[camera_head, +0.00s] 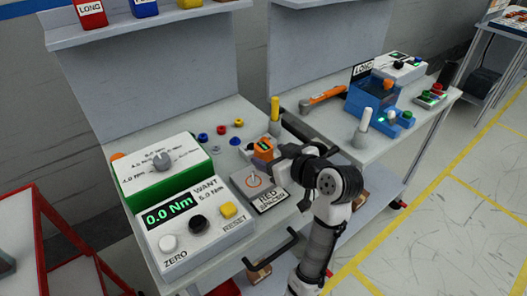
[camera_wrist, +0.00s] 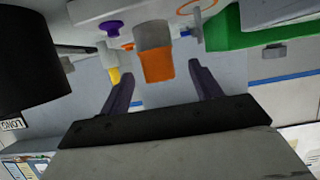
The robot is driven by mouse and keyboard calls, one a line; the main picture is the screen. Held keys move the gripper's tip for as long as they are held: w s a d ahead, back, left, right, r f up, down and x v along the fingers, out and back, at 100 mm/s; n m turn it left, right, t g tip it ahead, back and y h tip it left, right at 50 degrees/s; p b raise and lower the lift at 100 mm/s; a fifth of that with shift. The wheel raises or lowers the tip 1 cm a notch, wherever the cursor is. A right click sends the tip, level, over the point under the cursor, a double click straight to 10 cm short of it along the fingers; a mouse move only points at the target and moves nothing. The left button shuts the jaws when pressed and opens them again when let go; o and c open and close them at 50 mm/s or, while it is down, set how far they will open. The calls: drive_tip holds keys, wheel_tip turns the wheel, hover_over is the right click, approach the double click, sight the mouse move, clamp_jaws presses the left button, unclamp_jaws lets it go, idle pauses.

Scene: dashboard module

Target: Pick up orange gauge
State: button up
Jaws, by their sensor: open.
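The orange gauge (camera_head: 262,150), small with a dark-and-light face, stands on the grey bench behind the label plate. In the wrist view the orange and grey gauge (camera_wrist: 157,62) shows ahead of and between the fingertips. My gripper (camera_head: 274,146) is beside the gauge at its right and partly hidden by my own arm. In the wrist view my gripper (camera_wrist: 160,74) is open, with one dark finger on each side and a gap to the gauge. I cannot tell whether the fingers overlap the gauge in depth.
A grey plate labelled RED SPACER (camera_head: 270,200) lies in front. A torque meter reading 0.0 Nm (camera_head: 190,230) and a green box with a knob (camera_head: 150,180) stand at left. Small coloured caps (camera_head: 221,129) and a yellow-topped post (camera_head: 275,108) stand behind. A blue machine (camera_head: 372,100) is on the right bench.

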sight(269, 153)
drive_tip(key=p+x, duration=0.1)
drive_tip(key=x, duration=0.3)
drive_tip(key=shift+w, duration=0.3)
drive_tip(key=shift+c, duration=0.2)
drive_tip(key=c, duration=1.2)
drive_tip(key=shift+o, duration=0.2)
drive_tip(key=shift+r, duration=0.1)
